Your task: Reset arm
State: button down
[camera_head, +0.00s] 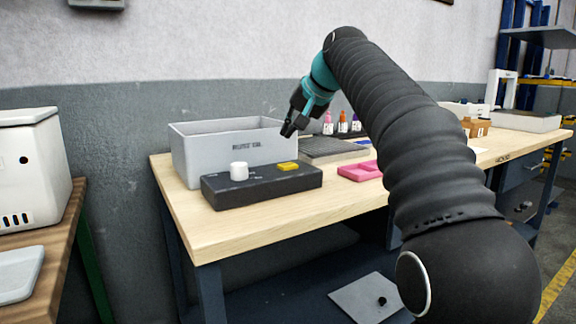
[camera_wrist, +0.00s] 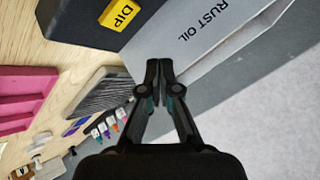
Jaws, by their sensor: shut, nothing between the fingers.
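My gripper (camera_head: 289,130) hangs in the air at the end of my black-sleeved arm, near the right side of a grey bin. In the wrist view its fingers (camera_wrist: 158,66) are together, with nothing between them. The grey bin (camera_head: 190,158) stands on the wooden bench; its lettered wall reads "RUST OIL" in the wrist view (camera_wrist: 190,40). A dark control box (camera_head: 262,190) stands in front of it, with a white knob (camera_head: 239,171) and a yellow block (camera_head: 288,166); the wrist view shows a yellow "DIP" label (camera_wrist: 119,15).
A pink tray (camera_head: 358,171), a dark ribbed rack (camera_head: 330,147) and several small bottles (camera_head: 342,127) stand on the bench (camera_head: 225,229) to the right. A white machine (camera_head: 30,165) stands on another table at left. The bench front is clear.

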jog(key=shift+s, duration=0.1)
jog(key=s+d+f+h, duration=0.2)
jog(key=s+d+f, duration=0.35)
jog(key=s, duration=0.25)
jog(key=s+d+f+h, duration=0.1)
jog(key=s+d+f, duration=0.45)
jog(key=s, duration=0.35)
jog(key=s+d+f+h, duration=0.1)
jog(key=s+d+f, duration=0.1)
jog(key=s+f, duration=0.4)
jog(key=s+d+f+g+h, duration=0.1)
jog(key=s+d+f, duration=0.2)
jog(key=s+f, duration=0.4)
jog(key=s+d+f+n+h, duration=0.1)
jog(key=s+d+f, duration=0.2)
jog(key=s+f, duration=0.4)
jog(key=shift+f, duration=0.55)
jog(key=shift+s, duration=0.1)
dwell(3.5)
